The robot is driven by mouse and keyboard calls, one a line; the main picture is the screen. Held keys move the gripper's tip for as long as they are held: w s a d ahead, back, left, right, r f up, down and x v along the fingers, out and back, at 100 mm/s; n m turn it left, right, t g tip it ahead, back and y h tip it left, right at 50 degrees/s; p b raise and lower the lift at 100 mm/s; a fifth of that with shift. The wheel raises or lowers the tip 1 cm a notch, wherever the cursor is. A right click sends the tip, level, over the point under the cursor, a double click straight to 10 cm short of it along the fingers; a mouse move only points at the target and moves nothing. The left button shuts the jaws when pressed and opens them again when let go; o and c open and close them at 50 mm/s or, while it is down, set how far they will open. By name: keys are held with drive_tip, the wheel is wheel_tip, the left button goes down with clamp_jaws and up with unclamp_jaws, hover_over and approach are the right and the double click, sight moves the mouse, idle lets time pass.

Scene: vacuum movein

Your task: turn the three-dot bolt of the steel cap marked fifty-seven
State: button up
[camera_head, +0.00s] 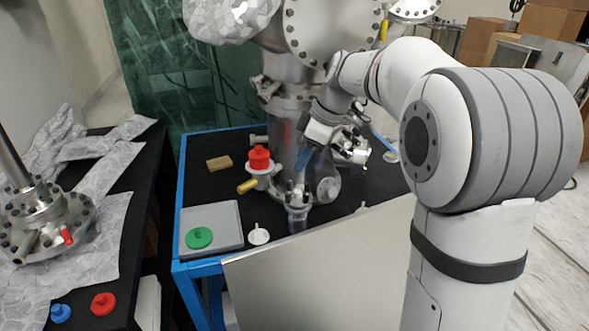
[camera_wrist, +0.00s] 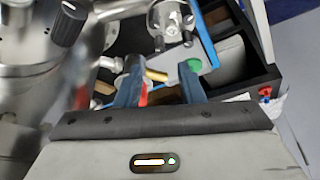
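A steel fitting ringed with upright bolts (camera_head: 297,192) stands on the black table top in the head view. A steel flange face (camera_head: 328,189) is just to its right. In the wrist view, a small steel flange with bolts (camera_wrist: 172,18) is at the top, beyond the fingertips. No number or dot mark is readable, so I cannot tell which part is the cap marked fifty-seven. My gripper (camera_head: 302,158), with blue fingers, is above the bolted fitting, apart from it. In the wrist view my gripper (camera_wrist: 160,76) is open and empty, its fingers well apart.
A red knob (camera_head: 259,158) and brass handle (camera_head: 247,186) stand left of the fitting. A green cap (camera_head: 199,237) lies on a grey tray (camera_head: 226,216); a white cap (camera_head: 258,234) lies beside it. The large steel chamber (camera_head: 323,30) rises behind. A grey panel (camera_head: 320,275) borders the front.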

sight(290, 182)
drive_tip(key=x, duration=0.7)
drive_tip(key=shift+f+b, duration=0.1)
drive_tip(key=shift+b, duration=0.25)
clamp_jaws()
